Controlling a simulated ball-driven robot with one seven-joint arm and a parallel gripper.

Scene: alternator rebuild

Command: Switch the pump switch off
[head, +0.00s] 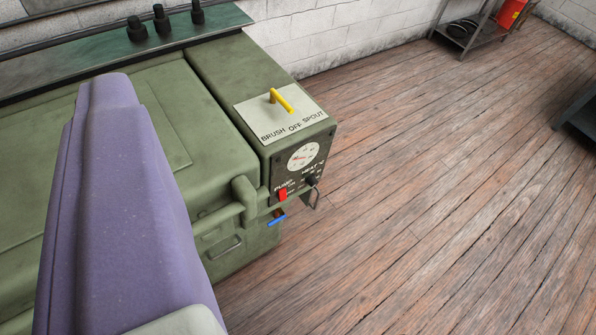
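The pump switch (283,195) is a small red rocker on the dark front panel of the green washer's control box (222,73). It sits below the label "PUMP", at the panel's lower left. It is too small to tell which way it is tipped. A purple part of my own arm fills the left foreground, left of the switch and apart from it in the picture. No gripper fingers show, so I cannot see whether my gripper is open or shut.
Above the switch are a dial gauge (303,156) and a black heat knob (312,180). A yellow selector lever (282,100) is on top, and a blue-handled part (276,220) is below. A green handle bar (226,213) runs along the washer's front. Wooden floor (430,200) lies open to the right.

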